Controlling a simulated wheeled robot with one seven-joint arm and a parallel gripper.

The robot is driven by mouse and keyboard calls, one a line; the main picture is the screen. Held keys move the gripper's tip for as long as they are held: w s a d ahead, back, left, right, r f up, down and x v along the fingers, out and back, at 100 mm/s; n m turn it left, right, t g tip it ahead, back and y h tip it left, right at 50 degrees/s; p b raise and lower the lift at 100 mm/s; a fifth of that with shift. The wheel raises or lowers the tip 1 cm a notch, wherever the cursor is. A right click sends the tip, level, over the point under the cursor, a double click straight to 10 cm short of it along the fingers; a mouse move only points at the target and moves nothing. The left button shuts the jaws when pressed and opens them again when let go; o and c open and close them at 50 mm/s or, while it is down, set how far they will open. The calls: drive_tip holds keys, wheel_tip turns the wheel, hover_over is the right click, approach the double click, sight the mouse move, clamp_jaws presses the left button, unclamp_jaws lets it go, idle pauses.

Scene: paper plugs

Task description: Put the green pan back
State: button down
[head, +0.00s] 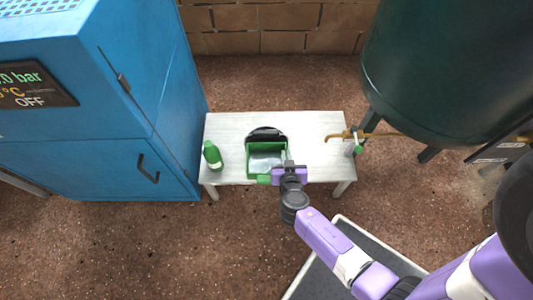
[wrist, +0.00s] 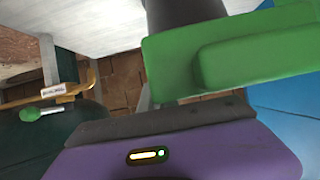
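The green pan (head: 249,161) is a square, open pan with a green rim and a pale inside. In the head view it is at the front middle of a white table, in front of and partly over a black round thing (head: 266,132). My gripper (head: 287,168) is at the pan's front right corner, and a green piece shows just left of it. In the wrist view the pan's green side (wrist: 170,55) fills the upper right, close to my gripper. The fingertips are not clear, so I cannot tell whether they grip the pan or whether it is lifted.
The white table (head: 313,155) has free room right of the pan. A green bottle (head: 212,156) stands to its left. A blue cabinet (head: 95,100) is at the left. A dark green tank (head: 440,75) with a brass tap (head: 345,136) overhangs the table's right end.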

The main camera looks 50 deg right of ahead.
drive_tip(key=shift+r+p, duration=0.4)
drive_tip(key=shift+r, duration=0.65)
